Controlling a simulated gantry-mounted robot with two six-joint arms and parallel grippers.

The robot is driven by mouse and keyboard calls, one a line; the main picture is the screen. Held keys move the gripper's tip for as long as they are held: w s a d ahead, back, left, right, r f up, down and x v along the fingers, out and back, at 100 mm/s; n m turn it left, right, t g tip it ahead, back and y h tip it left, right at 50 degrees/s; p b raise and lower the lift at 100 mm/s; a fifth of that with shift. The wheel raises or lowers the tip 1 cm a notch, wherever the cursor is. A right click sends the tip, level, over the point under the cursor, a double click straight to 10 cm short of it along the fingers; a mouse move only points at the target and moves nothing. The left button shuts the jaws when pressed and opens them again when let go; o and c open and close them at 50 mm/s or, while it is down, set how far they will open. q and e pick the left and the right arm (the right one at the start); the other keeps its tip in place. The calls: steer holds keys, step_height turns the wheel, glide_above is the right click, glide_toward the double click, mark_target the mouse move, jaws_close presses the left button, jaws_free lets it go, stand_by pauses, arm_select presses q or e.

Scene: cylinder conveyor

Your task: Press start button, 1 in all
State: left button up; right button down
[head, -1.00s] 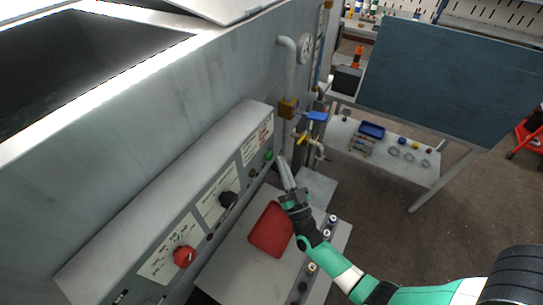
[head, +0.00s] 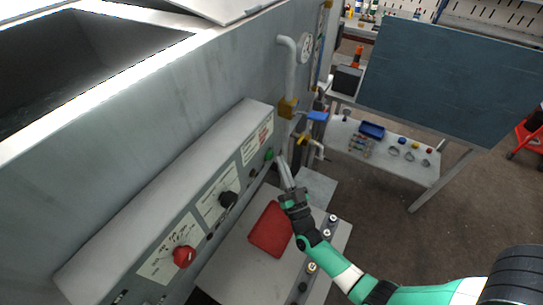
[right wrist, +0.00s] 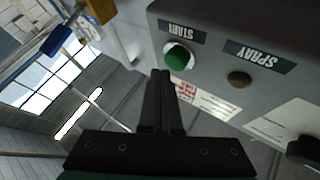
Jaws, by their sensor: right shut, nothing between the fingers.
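The green start button (right wrist: 178,56) sits on the grey control panel beside a START label (right wrist: 172,29) in the right wrist view. In the head view the green button (head: 269,154) is at the panel's far end. My right gripper (head: 282,160) is shut and empty, its fingertips pointing toward the panel close to the button. In the right wrist view the gripper (right wrist: 161,74) has its tips just below and left of the button in the picture. I cannot tell whether they touch it. My left gripper is not in view.
A brown button (right wrist: 239,79) beside a SPRAY label, a black knob (head: 228,200) and a red knob (head: 183,256) are on the same panel. A red pad (head: 270,230) lies on the shelf below. Pipes with a blue valve handle (head: 317,116) stand just beyond the gripper.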

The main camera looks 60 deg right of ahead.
steer(key=shift+w, duration=0.35)
steer(key=shift+w+b, duration=0.35)
steer(key=shift+w, duration=0.15)
stand_by(0.6)
steer(key=shift+s, duration=0.95)
steer(key=s+p, duration=0.1)
steer(key=s, duration=0.4)
steer(key=shift+a, duration=0.1)
stand_by(0.9)
